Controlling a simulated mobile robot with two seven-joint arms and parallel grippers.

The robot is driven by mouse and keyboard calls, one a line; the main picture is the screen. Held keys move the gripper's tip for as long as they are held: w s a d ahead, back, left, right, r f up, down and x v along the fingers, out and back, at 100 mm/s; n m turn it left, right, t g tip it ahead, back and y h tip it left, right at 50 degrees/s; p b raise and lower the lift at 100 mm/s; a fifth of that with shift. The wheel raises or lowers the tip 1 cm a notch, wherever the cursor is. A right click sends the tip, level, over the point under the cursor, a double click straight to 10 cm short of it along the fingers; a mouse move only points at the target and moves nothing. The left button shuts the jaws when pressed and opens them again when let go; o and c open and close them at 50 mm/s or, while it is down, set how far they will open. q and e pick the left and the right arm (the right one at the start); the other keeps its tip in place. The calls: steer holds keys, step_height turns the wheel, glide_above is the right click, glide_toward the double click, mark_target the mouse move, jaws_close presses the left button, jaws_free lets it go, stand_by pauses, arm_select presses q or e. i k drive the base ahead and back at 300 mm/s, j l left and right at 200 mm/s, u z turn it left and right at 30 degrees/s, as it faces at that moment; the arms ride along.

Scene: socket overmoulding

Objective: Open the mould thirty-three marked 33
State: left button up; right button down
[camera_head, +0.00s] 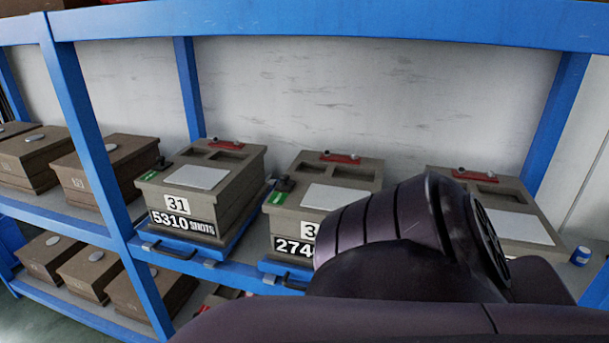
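Three grey-brown box moulds stand in a row on the blue rack's upper shelf. The left mould (235,195) is marked 31, with 5310 SHOTS below. The middle mould (369,176) has a label starting with 3; the rest of it is hidden behind my dark arm. The right mould (522,191) has its front and any number hidden behind my arm, so I cannot read a 33 anywhere. All three look shut, with white plates and red-handled fittings on top. Neither gripper shows; only arm links fill the lower right.
Blue trays with handles, such as the one under the left mould (191,258), sit on the shelf. A blue rack upright (88,130) stands to the left. More brown boxes (107,165) fill the left bay and lower shelf. A small blue-and-white container (580,256) stands at the right.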

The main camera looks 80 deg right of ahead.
mark_target(325, 184)
steer(key=z, duration=2.5)
